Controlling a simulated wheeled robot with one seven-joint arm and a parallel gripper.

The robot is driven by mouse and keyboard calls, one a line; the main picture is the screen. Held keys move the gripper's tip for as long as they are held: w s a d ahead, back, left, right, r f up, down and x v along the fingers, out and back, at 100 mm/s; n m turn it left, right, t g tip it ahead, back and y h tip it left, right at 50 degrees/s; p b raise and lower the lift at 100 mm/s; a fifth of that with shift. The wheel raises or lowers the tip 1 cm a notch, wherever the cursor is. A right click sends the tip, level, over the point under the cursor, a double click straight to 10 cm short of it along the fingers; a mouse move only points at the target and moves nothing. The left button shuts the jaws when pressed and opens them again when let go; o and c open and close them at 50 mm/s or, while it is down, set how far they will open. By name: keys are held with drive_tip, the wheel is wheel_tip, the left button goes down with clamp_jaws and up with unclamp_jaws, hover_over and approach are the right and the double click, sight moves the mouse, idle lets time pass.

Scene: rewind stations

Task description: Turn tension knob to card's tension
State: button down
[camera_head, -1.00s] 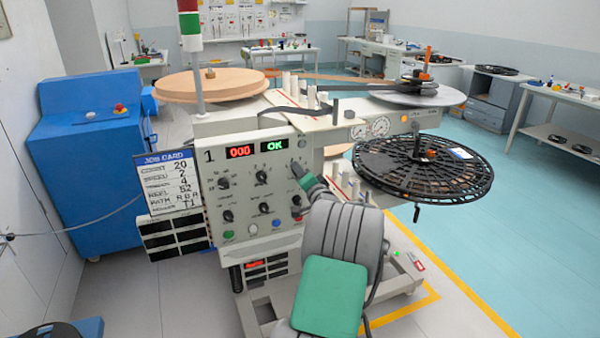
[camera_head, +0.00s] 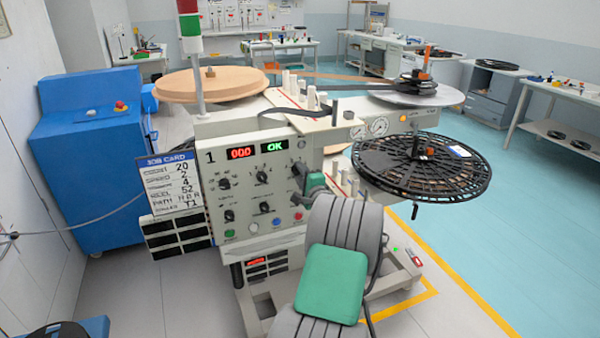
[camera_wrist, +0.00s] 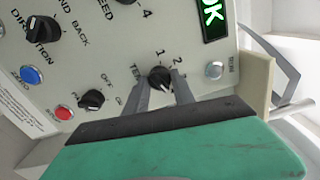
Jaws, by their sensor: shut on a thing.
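The tension knob (camera_wrist: 159,76) is a small black dial on the cream panel, with 1 and 2 printed beside it and its label partly covered. My gripper (camera_wrist: 162,84) is shut on it, one grey finger on each side. The exact pointer angle is hard to read. In the head view my gripper (camera_head: 301,178) is at the panel's right side, where its green wrist part hides much of the knob. The job card (camera_head: 171,184) hangs left of the panel; its third line seems to read 4.
An off/on knob (camera_wrist: 92,99), a red button (camera_wrist: 63,113) and a white button (camera_wrist: 214,70) are close to my fingers. The green OK display (camera_head: 275,146) is lit. A black reel (camera_head: 424,172) overhangs on the right. Blue floor beyond it is clear.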

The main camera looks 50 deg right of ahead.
idle(0.4)
drive_tip(key=c, duration=1.1)
unclamp_jaws()
drive_tip(key=shift+o, duration=0.2)
drive_tip(key=shift+s, duration=0.1)
drive_tip(key=v, duration=0.7)
drive_tip(key=shift+s+a+b, duration=0.15)
drive_tip(key=shift+s+b, duration=0.15)
drive_tip(key=shift+b, duration=0.1)
